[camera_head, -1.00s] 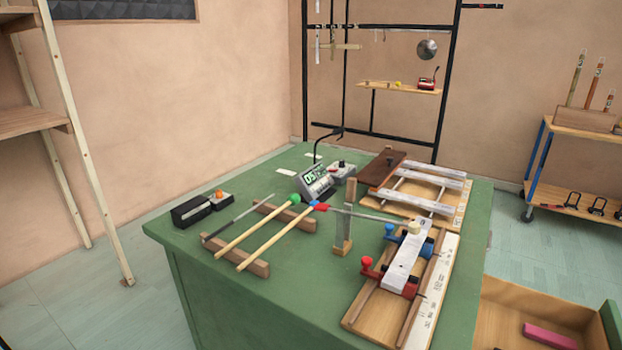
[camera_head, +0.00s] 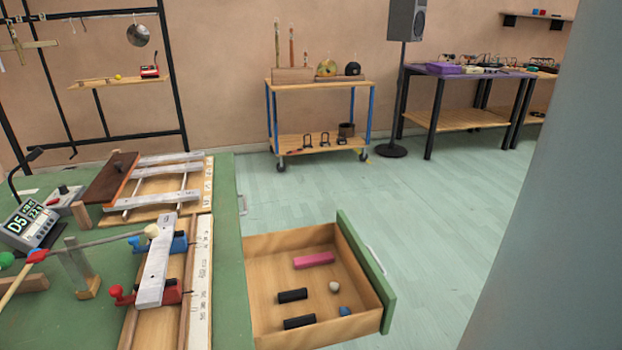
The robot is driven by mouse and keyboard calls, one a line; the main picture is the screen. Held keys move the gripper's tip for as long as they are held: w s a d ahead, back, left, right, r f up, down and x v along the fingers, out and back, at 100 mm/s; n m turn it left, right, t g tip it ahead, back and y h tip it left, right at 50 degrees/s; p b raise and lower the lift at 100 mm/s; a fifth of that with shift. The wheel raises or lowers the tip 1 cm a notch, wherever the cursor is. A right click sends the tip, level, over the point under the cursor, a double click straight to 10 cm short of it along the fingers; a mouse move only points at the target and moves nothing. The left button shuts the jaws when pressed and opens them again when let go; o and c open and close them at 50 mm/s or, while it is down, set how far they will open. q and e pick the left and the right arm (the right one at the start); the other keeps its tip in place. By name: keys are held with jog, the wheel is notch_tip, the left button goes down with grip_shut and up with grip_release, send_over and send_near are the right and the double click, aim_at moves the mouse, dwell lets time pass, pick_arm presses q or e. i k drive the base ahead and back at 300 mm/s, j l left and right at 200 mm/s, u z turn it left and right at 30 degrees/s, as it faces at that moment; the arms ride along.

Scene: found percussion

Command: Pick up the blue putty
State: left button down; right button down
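A small blue lump (camera_head: 344,311), which looks like the blue putty, lies in the open drawer (camera_head: 290,240) at the right side of the green bench. It is near the drawer's front right corner. A pale round lump (camera_head: 334,287) lies just behind it, and a black bar (camera_head: 299,322) lies to its left. Neither of my grippers shows in the head view.
The drawer also holds a second black bar (camera_head: 292,295) and a pink block (camera_head: 313,260). The green bench (camera_head: 225,290) carries metal bars on wooden frames, red and blue clamps and a tuner (camera_head: 33,225). A wheeled cart (camera_head: 318,84) stands behind. Open floor lies right of the drawer.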

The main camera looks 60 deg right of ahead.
aim_at(344, 310)
jog(key=z, duration=2.05)
jog(key=i+j, duration=0.1)
jog(key=j+u, duration=0.05)
jog(key=j, duration=0.05)
